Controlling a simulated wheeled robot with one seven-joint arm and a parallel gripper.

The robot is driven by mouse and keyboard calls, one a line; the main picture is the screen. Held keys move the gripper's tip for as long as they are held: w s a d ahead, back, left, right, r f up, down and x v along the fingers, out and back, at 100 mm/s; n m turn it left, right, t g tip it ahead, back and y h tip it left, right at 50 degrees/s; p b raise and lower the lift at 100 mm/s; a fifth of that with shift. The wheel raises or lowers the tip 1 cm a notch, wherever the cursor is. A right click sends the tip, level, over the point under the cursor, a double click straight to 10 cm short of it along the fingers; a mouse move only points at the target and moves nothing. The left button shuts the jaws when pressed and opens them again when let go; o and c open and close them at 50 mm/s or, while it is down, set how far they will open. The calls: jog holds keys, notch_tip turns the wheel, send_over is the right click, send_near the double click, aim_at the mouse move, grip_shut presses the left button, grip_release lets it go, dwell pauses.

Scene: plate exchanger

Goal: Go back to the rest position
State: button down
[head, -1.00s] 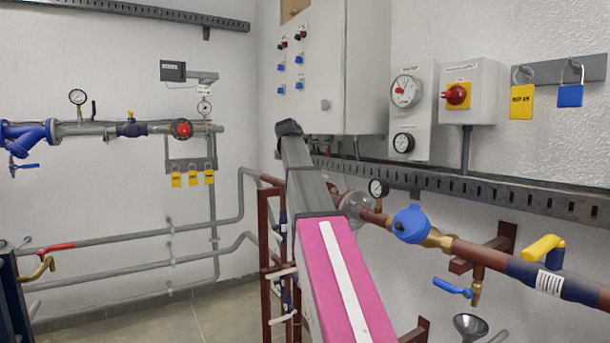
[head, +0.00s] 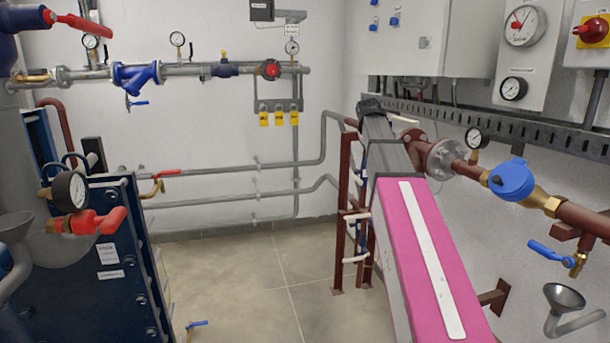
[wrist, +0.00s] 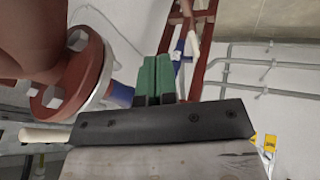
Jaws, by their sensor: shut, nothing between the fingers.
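My gripper (wrist: 153,80) shows in the wrist view as two green fingers side by side, closed against each other with nothing between them. A brown-red pipe flange (wrist: 75,75) with grey bolts is close to the left of the fingers. Brown-red rack bars (wrist: 207,45) are beyond them. In the head view my pink and grey arm reaches forward along the right wall. Its dark far end is near the pipe flange below the wall cabinet; the fingers cannot be made out there.
The brown pipe (head: 585,217) with a blue-capped meter (head: 511,180) runs along the right wall beside my arm. The rack (head: 340,230) stands left of the arm. A dark blue plate exchanger (head: 105,262) stands at the left. The tiled floor (head: 250,275) between is clear.

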jog(key=s+a+f+g+y, duration=0.1)
jog(key=s+a+f, duration=0.1)
jog(key=s+f, duration=0.6)
jog(key=s+a+f+g+y, duration=0.1)
jog(key=s+f, duration=0.8)
jog(key=f, duration=1.3)
jog(key=s+a+f+g+y, duration=0.1)
jog(key=s+a+f+g, duration=0.1)
jog(key=s+a+f, duration=0.3)
jog(key=s+f, duration=0.4)
jog(key=f, duration=0.7)
jog(key=shift+a+m+y, duration=0.2)
jog(key=shift+m+y, duration=0.2)
jog(key=shift+s, duration=0.1)
